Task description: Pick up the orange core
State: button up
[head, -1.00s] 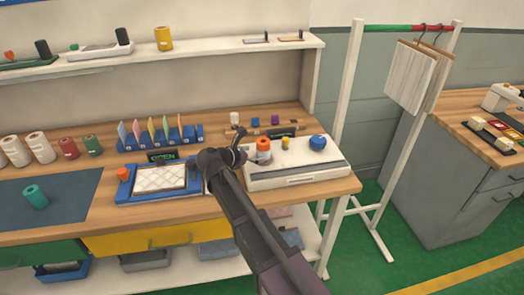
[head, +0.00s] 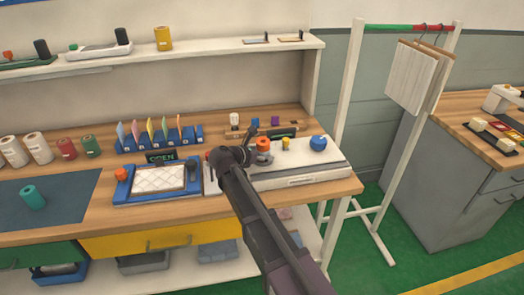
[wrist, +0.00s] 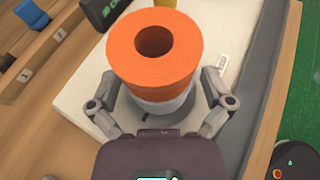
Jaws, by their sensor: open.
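The orange core (head: 263,144) is an upright ring-shaped cylinder on the white device at the right of the bench. In the wrist view the orange core (wrist: 180,65) shows a round hole in its top, with a pale grey-white band below the orange. My gripper (wrist: 160,92) is open, with one finger on each side of the core's lower part. Gaps seem to show beside the fingers; whether they touch it is unclear. In the head view my gripper (head: 250,152) is at the core's left, and my arm hides part of the white device (head: 320,177).
A blue knob (head: 318,143) and a small yellow piece (head: 286,143) stand right of the core. A blue tray (head: 125,193) with a white quilted pad lies left. Colored cards stand in a blue rack (head: 190,135) behind. A white hanging rack (head: 347,100) stands right.

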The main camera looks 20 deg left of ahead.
jog(key=c, duration=1.3)
jog(key=shift+o, duration=0.2)
jog(key=shift+r, duration=0.1)
notch_tip(320, 180, up, 10)
jog(key=p, duration=1)
